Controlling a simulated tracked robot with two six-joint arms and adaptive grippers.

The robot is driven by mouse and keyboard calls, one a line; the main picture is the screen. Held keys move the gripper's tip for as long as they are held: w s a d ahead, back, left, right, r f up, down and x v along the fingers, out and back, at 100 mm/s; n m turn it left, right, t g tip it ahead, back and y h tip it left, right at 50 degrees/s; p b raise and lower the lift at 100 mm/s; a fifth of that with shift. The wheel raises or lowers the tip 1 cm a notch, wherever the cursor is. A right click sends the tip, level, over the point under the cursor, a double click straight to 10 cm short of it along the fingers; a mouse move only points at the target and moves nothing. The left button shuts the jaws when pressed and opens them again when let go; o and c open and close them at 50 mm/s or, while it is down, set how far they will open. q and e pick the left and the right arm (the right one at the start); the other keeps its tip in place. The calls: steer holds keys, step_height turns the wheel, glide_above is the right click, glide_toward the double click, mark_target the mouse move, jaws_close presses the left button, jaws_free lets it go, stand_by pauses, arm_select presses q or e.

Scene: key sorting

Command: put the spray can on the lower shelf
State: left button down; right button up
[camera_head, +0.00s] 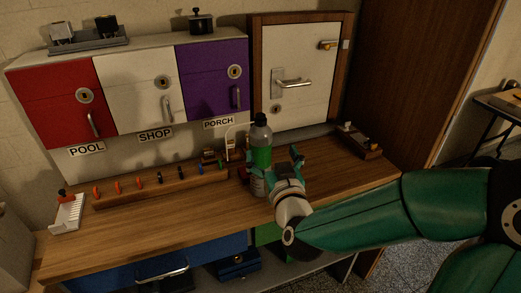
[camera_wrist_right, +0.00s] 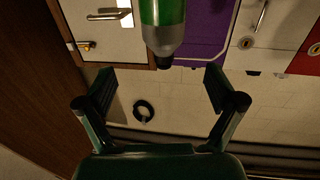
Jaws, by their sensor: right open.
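The spray can (camera_head: 261,157), green and grey with a black cap, stands upright on the wooden counter. My right gripper (camera_head: 278,171) is beside it, with its open fingers turned toward the can and one finger overlapping its lower part. In the right wrist view the can (camera_wrist_right: 164,22) appears cap-down, centred between the lines of the open fingers of my right gripper (camera_wrist_right: 160,82), and no finger touches it there. The lower shelf (camera_head: 210,282) shows partly beneath the counter; the counter edge and my arm hide much of it. My left gripper is not in view.
Behind the can are red, white and purple cabinet doors and a framed white door (camera_head: 292,90). A wooden key rack (camera_head: 160,186) lies left of the can, and a small wooden tray (camera_head: 360,143) right. A dark blue box (camera_head: 238,264) sits below the counter.

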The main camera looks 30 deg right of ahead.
mark_target(260, 133)
steer(key=p+x, duration=0.2)
steer(key=p, duration=0.1)
steer(key=shift+w+r, duration=0.1)
steer(key=shift+w, duration=0.1)
steer(key=shift+w+d, duration=0.3)
steer(key=shift+w, duration=0.3)
steer(key=shift+w+d, duration=0.25)
steer(key=shift+w, duration=0.35)
steer(key=shift+w+p, duration=0.45)
steer(key=x, duration=0.1)
steer(key=p+x, duration=0.1)
steer(key=x, duration=0.1)
steer(key=shift+w+f+p, duration=0.25)
steer(key=shift+p, duration=0.1)
steer(key=shift+w+d+f, duration=0.1)
steer(key=shift+w+d, duration=0.1)
steer(key=shift+w, duration=0.2)
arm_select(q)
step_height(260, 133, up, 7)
arm_select(e)
jaws_close()
